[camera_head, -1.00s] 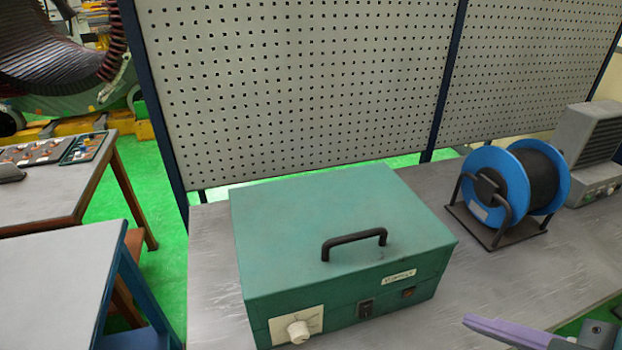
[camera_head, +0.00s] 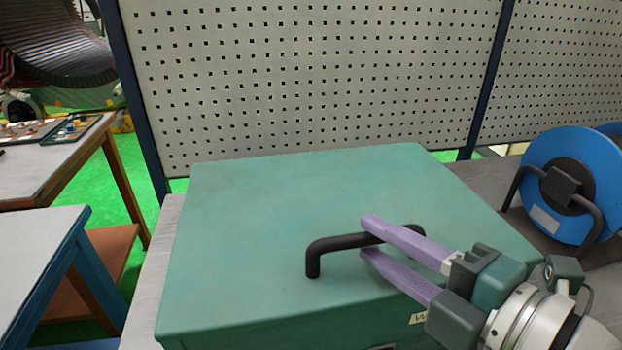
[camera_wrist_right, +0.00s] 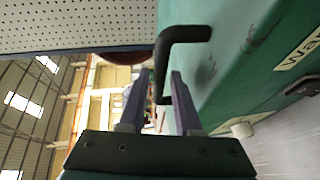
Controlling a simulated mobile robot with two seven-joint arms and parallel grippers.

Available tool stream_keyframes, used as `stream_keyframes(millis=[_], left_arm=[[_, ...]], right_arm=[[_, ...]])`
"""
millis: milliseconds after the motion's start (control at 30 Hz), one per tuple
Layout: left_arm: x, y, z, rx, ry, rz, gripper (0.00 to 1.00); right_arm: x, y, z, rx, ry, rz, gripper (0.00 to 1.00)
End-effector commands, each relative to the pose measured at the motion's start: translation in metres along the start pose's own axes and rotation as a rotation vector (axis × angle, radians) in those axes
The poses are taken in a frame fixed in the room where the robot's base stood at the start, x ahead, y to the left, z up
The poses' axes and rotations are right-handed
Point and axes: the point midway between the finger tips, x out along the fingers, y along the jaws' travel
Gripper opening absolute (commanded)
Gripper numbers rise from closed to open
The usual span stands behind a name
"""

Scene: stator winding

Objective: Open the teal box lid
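The teal box (camera_head: 290,210) fills the lower middle of the head view, with its lid down. A black bar handle (camera_head: 342,242) stands on the lid. It also shows in the right wrist view (camera_wrist_right: 162,62). My right gripper (camera_head: 367,238) has two purple fingers and reaches in from the lower right. Its fingers are apart, one on the far side and one on the near side of the handle bar. In the right wrist view the bar runs between the fingertips (camera_wrist_right: 160,75). Part of the handle is hidden behind a finger. My left gripper is not in view.
A blue cable reel (camera_head: 570,185) stands right of the box on the grey workbench (camera_head: 150,270). A perforated panel (camera_head: 310,80) rises behind the box. Other tables (camera_head: 35,255) stand at the left, across a gap.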

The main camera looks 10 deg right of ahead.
Motion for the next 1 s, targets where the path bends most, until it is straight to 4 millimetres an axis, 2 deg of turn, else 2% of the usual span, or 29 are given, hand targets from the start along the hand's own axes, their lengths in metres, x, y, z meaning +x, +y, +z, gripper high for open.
stream_keyframes(millis=[100,300,633,667,933,1000], left_arm=[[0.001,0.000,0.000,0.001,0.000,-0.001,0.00],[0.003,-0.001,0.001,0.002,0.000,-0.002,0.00],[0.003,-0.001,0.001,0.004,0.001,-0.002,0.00],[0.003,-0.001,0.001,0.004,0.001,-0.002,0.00],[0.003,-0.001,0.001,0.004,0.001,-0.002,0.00],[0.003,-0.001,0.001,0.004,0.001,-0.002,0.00]], right_arm=[[0.022,0.000,0.000,0.001,0.000,0.002,0.32],[0.044,-0.001,0.000,0.001,0.000,0.000,0.32],[0.048,-0.001,0.000,0.001,0.000,-0.001,0.32],[0.048,-0.001,0.000,0.001,0.000,-0.001,0.31],[0.048,-0.001,0.000,0.001,0.000,-0.001,0.01],[0.048,-0.001,0.000,0.001,0.000,-0.001,0.00]])
